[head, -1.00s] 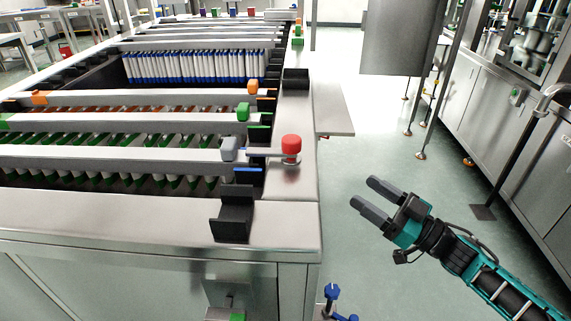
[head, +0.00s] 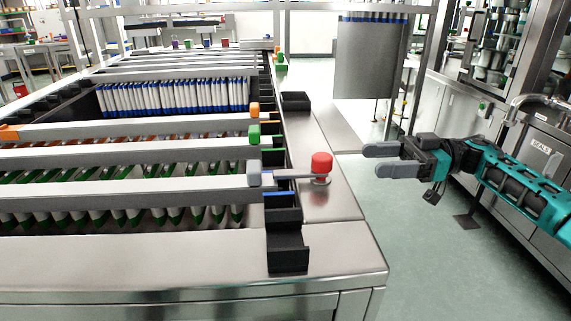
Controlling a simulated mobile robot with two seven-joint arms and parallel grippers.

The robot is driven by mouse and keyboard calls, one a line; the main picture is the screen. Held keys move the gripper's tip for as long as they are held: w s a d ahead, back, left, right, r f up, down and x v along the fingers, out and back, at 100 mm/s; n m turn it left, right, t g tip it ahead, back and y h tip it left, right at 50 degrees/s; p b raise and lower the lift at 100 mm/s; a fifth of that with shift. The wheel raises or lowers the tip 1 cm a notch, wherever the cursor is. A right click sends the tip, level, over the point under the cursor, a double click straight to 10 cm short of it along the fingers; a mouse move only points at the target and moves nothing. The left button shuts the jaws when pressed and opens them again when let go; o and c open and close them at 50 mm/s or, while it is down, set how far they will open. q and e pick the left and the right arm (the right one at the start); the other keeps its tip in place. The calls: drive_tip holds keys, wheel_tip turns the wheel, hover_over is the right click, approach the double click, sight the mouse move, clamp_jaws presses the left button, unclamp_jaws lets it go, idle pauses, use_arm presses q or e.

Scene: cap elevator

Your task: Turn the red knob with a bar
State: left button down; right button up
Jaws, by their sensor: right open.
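The red knob (head: 321,163) stands upright on the steel top near the right edge of the machine. A thin grey bar (head: 295,179) runs left from the knob's base to a grey block at the end of a rail. My right gripper (head: 372,160) is to the right of the knob, over the floor beside the machine, with its fingers pointing left toward the knob. It is open and empty, and apart from the knob. My left gripper is not in view.
Another black tray (head: 296,101) lies farther back. Several steel rails (head: 130,193) with orange, green and grey end blocks cross the machine. Steel cabinets with a faucet (head: 535,100) stand at right.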

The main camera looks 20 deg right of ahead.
sight(310, 171)
drive_tip(key=x, duration=1.3)
drive_tip(key=shift+a, duration=0.3)
clamp_jaws()
